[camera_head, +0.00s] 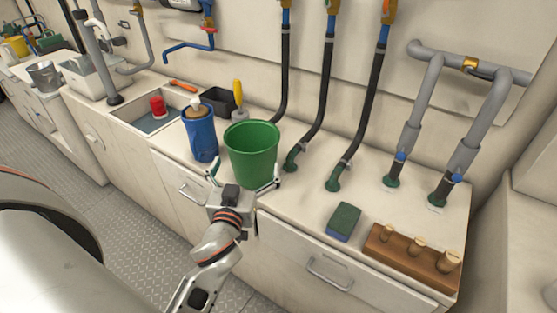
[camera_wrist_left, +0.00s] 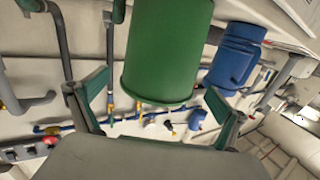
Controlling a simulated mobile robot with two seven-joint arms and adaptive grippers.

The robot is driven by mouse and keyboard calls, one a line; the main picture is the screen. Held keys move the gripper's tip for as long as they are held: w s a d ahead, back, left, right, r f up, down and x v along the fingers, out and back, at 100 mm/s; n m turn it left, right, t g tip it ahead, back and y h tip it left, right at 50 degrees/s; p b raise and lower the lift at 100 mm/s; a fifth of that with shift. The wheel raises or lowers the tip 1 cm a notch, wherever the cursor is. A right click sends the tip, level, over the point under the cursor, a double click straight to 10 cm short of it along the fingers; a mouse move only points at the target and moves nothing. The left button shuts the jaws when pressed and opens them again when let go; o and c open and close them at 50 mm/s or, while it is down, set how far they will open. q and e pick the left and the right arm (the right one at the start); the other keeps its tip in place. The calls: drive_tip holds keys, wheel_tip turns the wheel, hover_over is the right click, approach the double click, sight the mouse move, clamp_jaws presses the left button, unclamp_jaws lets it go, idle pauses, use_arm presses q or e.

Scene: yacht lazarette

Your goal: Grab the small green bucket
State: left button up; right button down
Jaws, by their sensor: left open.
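The small green bucket (camera_head: 252,152) stands upright on the white counter, near its front edge. My left gripper (camera_head: 243,186) is open at the front of the bucket, with one finger toward each side of it. In the left wrist view the bucket (camera_wrist_left: 168,50) appears upside down, between and beyond the two spread fingers (camera_wrist_left: 158,110). I cannot tell whether the fingers touch it. My right gripper is not in view.
A blue container (camera_head: 200,135) stands close to the left of the bucket. A yellow-handled tool (camera_head: 238,94) and black hoses (camera_head: 313,100) are behind it. A green and blue sponge (camera_head: 343,222) and a wooden block with pegs (camera_head: 412,258) lie to the right.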

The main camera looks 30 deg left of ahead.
sight(253, 146)
use_arm(q)
drive_tip(key=shift+w+r, duration=0.35)
drive_tip(key=shift+w, duration=0.1)
drive_tip(key=shift+x, duration=0.9)
drive_tip(key=x, duration=0.5)
drive_tip(key=shift+w+a+f, duration=0.2)
drive_tip(key=shift+a+f, duration=0.15)
drive_tip(key=shift+c, duration=0.4)
drive_tip(key=c, duration=0.8)
